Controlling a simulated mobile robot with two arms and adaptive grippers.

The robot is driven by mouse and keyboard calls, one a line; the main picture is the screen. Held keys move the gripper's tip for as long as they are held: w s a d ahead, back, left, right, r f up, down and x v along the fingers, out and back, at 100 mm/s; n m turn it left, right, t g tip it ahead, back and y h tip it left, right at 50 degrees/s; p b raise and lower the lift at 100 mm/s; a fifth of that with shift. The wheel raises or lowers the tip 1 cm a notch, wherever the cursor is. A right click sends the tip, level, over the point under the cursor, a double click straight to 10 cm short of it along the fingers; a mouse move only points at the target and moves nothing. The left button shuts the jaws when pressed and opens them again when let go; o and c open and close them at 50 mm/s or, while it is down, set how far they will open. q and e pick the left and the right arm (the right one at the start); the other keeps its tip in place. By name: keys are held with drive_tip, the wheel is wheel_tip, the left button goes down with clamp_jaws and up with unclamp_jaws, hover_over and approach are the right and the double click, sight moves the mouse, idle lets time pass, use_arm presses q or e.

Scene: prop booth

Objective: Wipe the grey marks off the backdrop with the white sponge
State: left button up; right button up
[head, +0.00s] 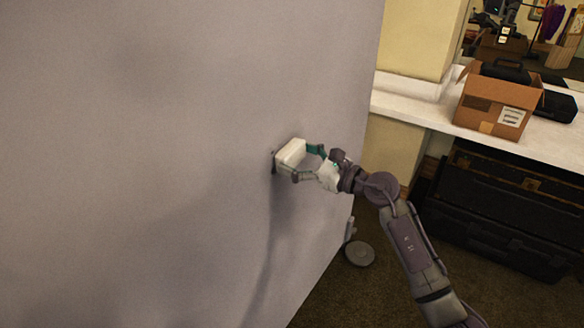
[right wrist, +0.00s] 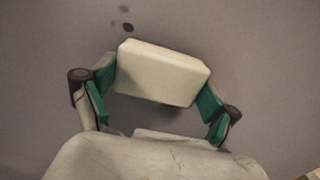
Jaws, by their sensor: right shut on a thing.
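The backdrop (head: 150,130) is a large grey-mauve panel filling the left and middle of the head view. My right gripper (head: 301,162) is shut on the white sponge (head: 290,153) and holds it at the backdrop, toward the panel's right side. In the right wrist view the sponge (right wrist: 162,75) sits between the green finger pads. Small dark grey marks (right wrist: 127,27) show on the backdrop just above the sponge's upper left. In the head view a dark mark (head: 273,157) shows at the sponge's left edge. I cannot tell whether the sponge touches the panel. My left gripper is out of view.
Right of the backdrop, a white counter (head: 400,103) holds an open cardboard box (head: 497,105) and a black case (head: 556,106). Dark cases (head: 490,225) stand below it. A round grey stand base (head: 360,254) is on the brown floor by the panel's edge.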

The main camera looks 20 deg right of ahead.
drive_tip(key=shift+w+d+b, duration=0.3)
drive_tip(key=shift+w+d, duration=0.1)
drive_tip(key=shift+d, duration=0.2)
